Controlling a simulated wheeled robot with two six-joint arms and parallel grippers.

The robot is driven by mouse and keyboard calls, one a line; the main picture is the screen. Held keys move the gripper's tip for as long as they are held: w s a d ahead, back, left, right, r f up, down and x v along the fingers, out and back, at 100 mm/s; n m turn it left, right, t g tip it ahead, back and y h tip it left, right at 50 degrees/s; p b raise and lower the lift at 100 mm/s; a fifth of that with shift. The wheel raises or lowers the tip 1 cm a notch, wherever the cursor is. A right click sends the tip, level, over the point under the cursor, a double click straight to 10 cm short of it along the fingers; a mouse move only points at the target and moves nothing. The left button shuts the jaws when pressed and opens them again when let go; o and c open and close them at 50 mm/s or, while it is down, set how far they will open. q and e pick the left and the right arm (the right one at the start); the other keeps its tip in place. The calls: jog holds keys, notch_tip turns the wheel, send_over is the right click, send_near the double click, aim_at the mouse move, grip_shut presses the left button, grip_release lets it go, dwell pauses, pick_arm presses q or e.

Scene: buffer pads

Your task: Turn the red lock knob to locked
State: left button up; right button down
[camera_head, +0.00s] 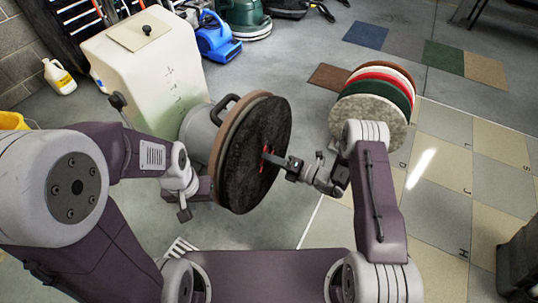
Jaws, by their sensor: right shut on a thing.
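The red lock knob (267,152) is at the centre of a round black pad (250,180), which stands nearly upright on the floor machine (150,80) and faces right. My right gripper (272,160) reaches in from the right and is shut on the knob; its fingers partly hide the knob, so its turn angle cannot be read. My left gripper (184,211) hangs low, left of the pad and apart from the knob. Its fingers are too small to tell open from shut.
A brown pad (226,135) lies behind the black one. A row of coloured pads (375,100) stands at the upper right, beyond my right arm. A blue blower (217,38) and a white jug (58,78) are at the back.

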jog(key=m+p, duration=0.1)
jog(key=m, duration=0.3)
jog(key=shift+m, duration=0.3)
jog(key=c, duration=1.6)
grip_release()
jog(key=shift+o, duration=0.2)
jog(key=p+v, duration=0.2)
jog(key=v, duration=0.7)
jog(key=shift+p, duration=0.35)
jog(key=shift+a, duration=0.1)
